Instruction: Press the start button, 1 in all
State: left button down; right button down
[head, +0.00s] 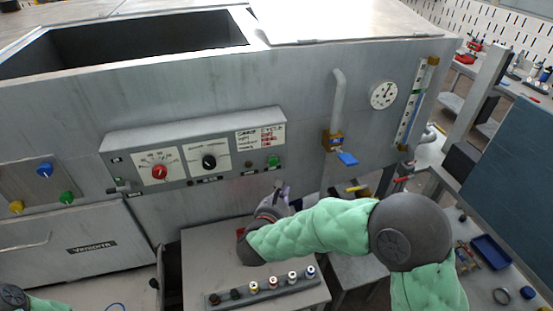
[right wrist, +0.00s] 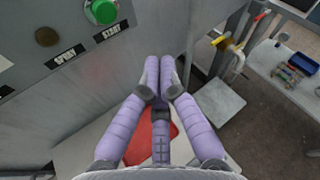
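The green start button (head: 273,160) sits at the right end of the control panel on the grey machine front. In the right wrist view the green button (right wrist: 103,11) is at the top edge, partly cut off, above a black "START" label (right wrist: 113,30). My right gripper (head: 283,188) is just below the panel and below the button, apart from it.
The control panel also holds a red knob (head: 160,172) and a black knob (head: 209,161). Below, a small table carries a rack (head: 262,292) of several cylinders. A pipe with a blue-handled valve (head: 347,159) stands right of the panel. A red item (right wrist: 152,143) lies under the gripper.

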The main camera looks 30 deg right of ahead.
aim_at(273, 162)
jog(key=shift+s+r, duration=0.1)
jog(key=shift+r, duration=0.05)
jog(key=w+d, duration=0.2)
jog(key=w, duration=0.6)
jog(key=shift+w+b, duration=0.3)
jog(key=shift+b, duration=0.15)
jog(key=shift+d, duration=0.1)
jog(key=shift+w, duration=0.1)
dwell(1.3)
jog(key=shift+w+b, duration=0.3)
jog(key=shift+b, duration=0.15)
